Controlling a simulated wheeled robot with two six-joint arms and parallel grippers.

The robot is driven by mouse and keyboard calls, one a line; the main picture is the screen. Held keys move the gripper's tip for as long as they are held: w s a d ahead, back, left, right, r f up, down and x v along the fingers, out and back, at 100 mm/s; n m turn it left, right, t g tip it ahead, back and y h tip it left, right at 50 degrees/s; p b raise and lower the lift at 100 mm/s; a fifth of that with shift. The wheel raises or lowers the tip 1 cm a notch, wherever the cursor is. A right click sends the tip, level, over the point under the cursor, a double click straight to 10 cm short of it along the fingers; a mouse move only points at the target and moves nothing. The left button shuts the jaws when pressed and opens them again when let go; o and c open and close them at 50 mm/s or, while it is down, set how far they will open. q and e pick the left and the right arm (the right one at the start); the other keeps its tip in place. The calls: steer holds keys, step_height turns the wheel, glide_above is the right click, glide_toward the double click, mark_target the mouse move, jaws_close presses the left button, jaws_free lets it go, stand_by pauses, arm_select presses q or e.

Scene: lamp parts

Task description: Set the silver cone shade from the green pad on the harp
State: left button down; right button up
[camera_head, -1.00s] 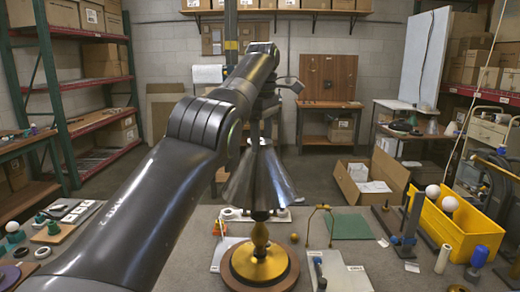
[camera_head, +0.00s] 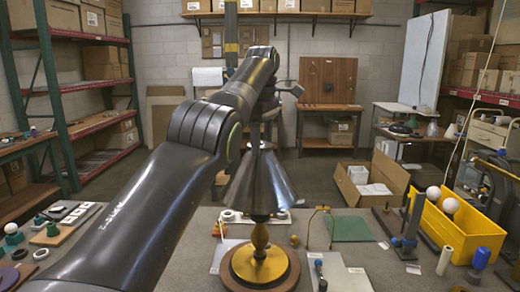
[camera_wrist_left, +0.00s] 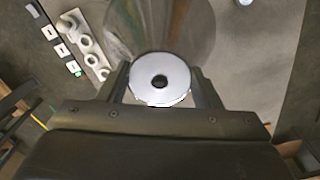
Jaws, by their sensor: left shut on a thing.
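The silver cone shade (camera_head: 258,185) hangs wide end down over the brass lamp base (camera_head: 258,262), in the middle of the head view. My left gripper (camera_head: 262,130) is shut on the shade near its narrow top. In the left wrist view, the shade's pale top disc (camera_wrist_left: 160,80) with a dark centre hole sits between the fingers. The shade's lower rim hides the top of the lamp stem, so I cannot tell whether it touches the harp. A thin brass wire loop (camera_head: 320,225) stands right of the base. The green pad (camera_head: 350,228) is bare. My right gripper is not in view.
A yellow bin (camera_head: 465,232) with white bulbs stands at the right, beside a blue-capped bottle (camera_head: 480,258) and a pale roll (camera_head: 444,260). White plates lie near the base. Dark rings (camera_head: 40,254) and small parts lie at the left.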

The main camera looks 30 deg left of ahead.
arm_select(q)
steer(key=shift+f+b, duration=0.4)
stand_by(0.7)
stand_by(0.4)
steer(key=shift+c, duration=1.8)
jaws_free()
steer(key=shift+r, duration=0.1)
step_height(320, 180, up, 17)
steer(key=p, duration=1.7)
steer(key=shift+r+p, duration=0.15)
steer(key=shift+p, duration=0.15)
